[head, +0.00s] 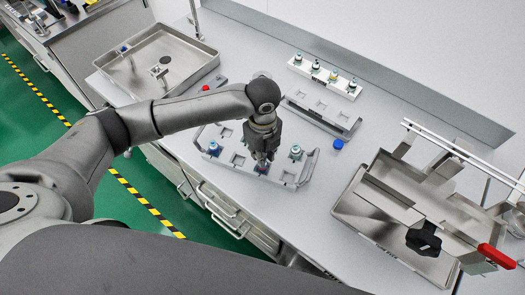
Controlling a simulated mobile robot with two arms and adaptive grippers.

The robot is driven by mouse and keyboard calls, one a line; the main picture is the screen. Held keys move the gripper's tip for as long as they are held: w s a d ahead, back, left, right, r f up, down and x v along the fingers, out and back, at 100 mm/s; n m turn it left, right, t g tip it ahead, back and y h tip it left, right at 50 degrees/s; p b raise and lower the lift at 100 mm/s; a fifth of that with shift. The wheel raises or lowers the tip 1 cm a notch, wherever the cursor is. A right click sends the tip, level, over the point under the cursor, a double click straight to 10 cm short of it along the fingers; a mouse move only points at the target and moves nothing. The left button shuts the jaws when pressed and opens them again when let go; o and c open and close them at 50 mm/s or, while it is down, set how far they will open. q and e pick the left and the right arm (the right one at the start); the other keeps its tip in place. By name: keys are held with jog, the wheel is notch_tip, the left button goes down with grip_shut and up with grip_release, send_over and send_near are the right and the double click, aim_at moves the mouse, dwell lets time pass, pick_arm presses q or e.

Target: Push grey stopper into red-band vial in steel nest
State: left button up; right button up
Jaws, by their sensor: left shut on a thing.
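My left gripper (262,154) points down over the near grey tray with square pockets (238,160). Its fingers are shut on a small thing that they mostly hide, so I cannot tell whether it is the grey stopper. A small dark purplish thing (262,169) shows just below the fingertips, at a pocket of the tray. A blue-topped vial (214,148) stands in the tray to the left, and a teal-topped vial (295,151) to the right. I cannot make out a red band on any vial. My right gripper is not in view.
A white rack (325,77) with several capped vials stands behind a second pocketed tray (318,115). A blue cap (338,144) lies on the bench. A steel basin (160,62) is at the back left; a steel apparatus with a red handle (495,256) is at the right.

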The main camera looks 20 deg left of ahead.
pick_arm(q)
jog(key=shift+f, duration=0.4)
dwell(0.7)
jog(key=o, duration=0.8)
jog(key=shift+c, duration=0.2)
notch_tip(320, 180, up, 12)
